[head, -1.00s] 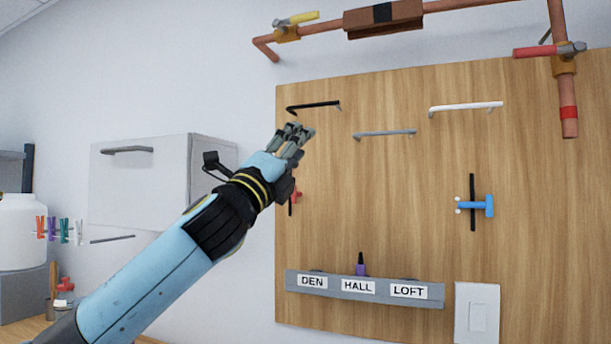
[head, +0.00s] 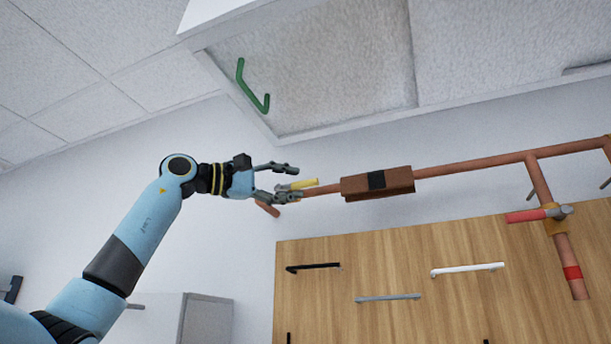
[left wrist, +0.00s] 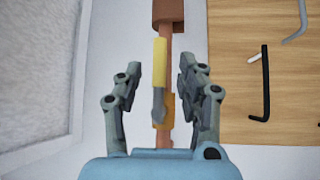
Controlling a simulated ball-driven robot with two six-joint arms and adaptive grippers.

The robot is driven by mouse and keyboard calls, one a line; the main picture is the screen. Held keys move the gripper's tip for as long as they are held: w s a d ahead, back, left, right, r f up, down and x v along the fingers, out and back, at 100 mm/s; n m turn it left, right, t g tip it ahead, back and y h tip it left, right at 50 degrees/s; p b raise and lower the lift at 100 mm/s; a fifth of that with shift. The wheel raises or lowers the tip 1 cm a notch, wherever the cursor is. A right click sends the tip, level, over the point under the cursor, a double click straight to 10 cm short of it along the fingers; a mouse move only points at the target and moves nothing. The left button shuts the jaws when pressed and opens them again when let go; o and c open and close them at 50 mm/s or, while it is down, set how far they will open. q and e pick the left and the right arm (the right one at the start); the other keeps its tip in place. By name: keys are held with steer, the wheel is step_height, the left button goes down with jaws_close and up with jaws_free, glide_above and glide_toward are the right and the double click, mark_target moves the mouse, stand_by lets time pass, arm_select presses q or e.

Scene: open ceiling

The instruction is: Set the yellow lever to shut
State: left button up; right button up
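The yellow lever (head: 304,184) is on the copper pipe at the upper middle of the head view. In the left wrist view the yellow lever (left wrist: 160,63) points away along the pipe, roughly parallel to it, with its grey stem by the brass valve body (left wrist: 169,104). My left gripper (head: 293,183) is open at the lever in the head view. In the left wrist view my left gripper (left wrist: 160,78) has one finger on each side of the lever, with visible gaps and nothing held. The valve body is mostly hidden by the fingers in the head view. My right gripper is not in view.
A brown block (head: 378,184) with a black band sits on the pipe to the right. A red lever (head: 528,215) is farther right. A cabinet with a green handle (head: 250,87) hangs above. A wooden board (head: 420,290) with black, grey and white handles is below.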

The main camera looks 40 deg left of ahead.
mark_target(301, 184)
arm_select(q)
steer(key=p+x, duration=0.1)
steer(key=x, duration=0.3)
steer(key=shift+d, duration=0.1)
jaws_close()
stand_by(0.3)
